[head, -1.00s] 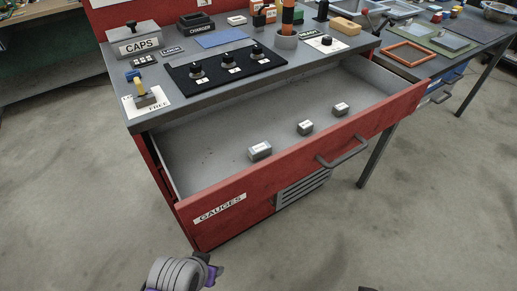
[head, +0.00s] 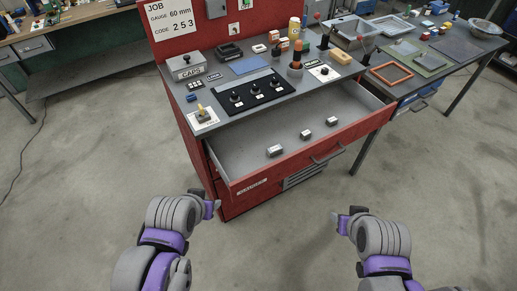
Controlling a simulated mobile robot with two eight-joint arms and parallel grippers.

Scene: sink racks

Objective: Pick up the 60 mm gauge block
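Three small grey gauge blocks lie in a row in the open drawer (head: 240,147): a left block (head: 274,151), a middle block (head: 305,134) and a right block (head: 332,121). The left one looks largest. Their white labels are too small to read, so I cannot tell which is 60 mm. My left gripper (head: 213,206) is in front of the drawer's left end, clear of the blocks. My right gripper (head: 340,221) is in front of the drawer's right part, also apart from them. Both fingertips show poorly, so their opening is unclear.
The red drawer front with its handle (head: 327,153) stands out from the bench. A job sheet (head: 170,17) reads gauge 60 mm, code 253. A black knob panel (head: 255,93) and a CAPS box (head: 186,66) are on top. Floor in front is clear.

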